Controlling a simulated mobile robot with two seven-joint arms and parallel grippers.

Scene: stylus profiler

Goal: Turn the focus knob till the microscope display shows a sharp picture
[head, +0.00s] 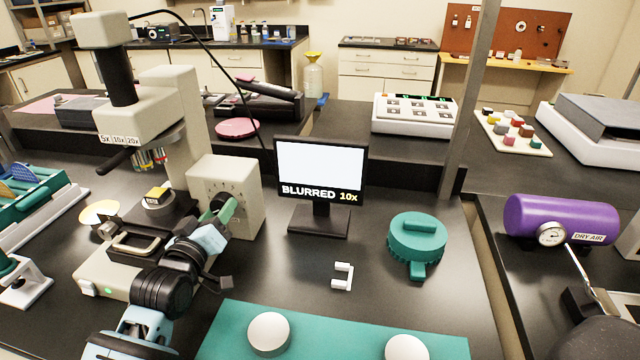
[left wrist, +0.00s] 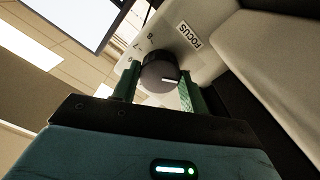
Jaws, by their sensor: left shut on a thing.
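The microscope (head: 185,110) stands at the left with a cream focus housing (head: 240,180) at its side. The display (head: 320,165) next to it has a blank white picture and reads "BLURRED 10x". My left gripper (head: 222,212) reaches the front of the housing with its green fingers at the dark focus knob, which it partly hides. In the left wrist view the focus knob (left wrist: 160,72) sits between the two fingers, with a white pointer mark on it. The "FOCUS" label (left wrist: 190,35) is beside it. The gripper is shut on the knob. My right gripper is not in view.
A teal mat (head: 330,335) with two white domes is at the front. A purple air cylinder (head: 560,220) is at the right. The bench around the bracket is clear.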

